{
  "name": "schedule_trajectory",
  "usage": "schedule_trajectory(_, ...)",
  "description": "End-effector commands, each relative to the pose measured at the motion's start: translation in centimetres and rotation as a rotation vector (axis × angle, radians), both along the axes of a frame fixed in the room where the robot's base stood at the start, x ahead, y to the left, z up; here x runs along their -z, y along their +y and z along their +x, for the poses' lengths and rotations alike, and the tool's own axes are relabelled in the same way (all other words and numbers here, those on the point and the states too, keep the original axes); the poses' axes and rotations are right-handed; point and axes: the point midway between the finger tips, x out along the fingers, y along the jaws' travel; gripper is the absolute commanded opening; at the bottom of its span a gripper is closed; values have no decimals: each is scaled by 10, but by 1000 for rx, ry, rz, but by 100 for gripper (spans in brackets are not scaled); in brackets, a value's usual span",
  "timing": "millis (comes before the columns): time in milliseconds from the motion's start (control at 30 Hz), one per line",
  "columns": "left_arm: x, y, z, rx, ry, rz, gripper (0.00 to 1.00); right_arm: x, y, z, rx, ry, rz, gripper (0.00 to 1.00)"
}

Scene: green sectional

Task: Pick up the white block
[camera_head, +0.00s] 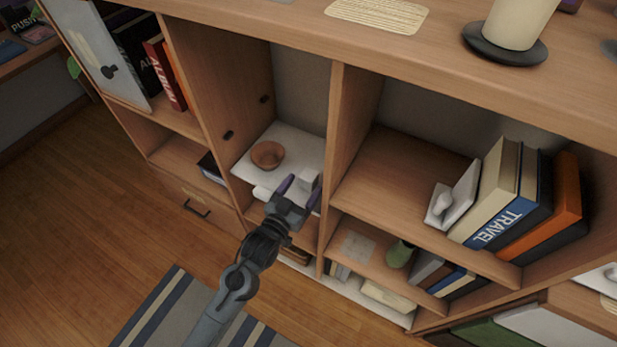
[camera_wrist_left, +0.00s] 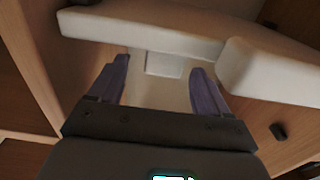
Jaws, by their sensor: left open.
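A small white block (camera_head: 308,179) stands on a white panel (camera_head: 290,142) inside the left open compartment of the shelf. My left gripper (camera_head: 299,191) is open, with purple fingers, right at the block from the front; one finger partly covers it. In the left wrist view a small pale square face, which looks like the block (camera_wrist_left: 163,65), shows between and beyond the two open fingers of the left gripper (camera_wrist_left: 160,70). I cannot tell whether the fingers touch it. My right gripper is not in view.
A brown bowl (camera_head: 267,155) sits behind and left of the block. Another low white object (camera_head: 262,193) lies near the compartment's front edge. A wooden divider (camera_head: 333,140) stands close on the right. Large white shapes (camera_wrist_left: 140,32) cross the wrist view, their identity unclear.

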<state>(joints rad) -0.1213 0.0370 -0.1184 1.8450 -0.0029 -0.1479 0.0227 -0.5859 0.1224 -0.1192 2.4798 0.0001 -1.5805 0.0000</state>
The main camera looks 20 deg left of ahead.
Motion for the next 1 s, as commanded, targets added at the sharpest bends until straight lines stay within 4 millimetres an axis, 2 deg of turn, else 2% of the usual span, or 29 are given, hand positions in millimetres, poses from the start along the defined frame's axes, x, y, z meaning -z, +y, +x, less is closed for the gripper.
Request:
schedule_trajectory(267, 0, -2, 17, 0, 0, 0, 78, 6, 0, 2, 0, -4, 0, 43)
schedule_trajectory(633, -1, -4, 59, 0, 1, 0, 78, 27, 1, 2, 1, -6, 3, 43)
schedule_trajectory(967, -3, -5, 65, 0, 2, 0, 78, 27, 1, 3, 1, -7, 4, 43)
schedule_trajectory(1000, -3, -5, 65, 0, 2, 0, 73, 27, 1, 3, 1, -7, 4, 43)
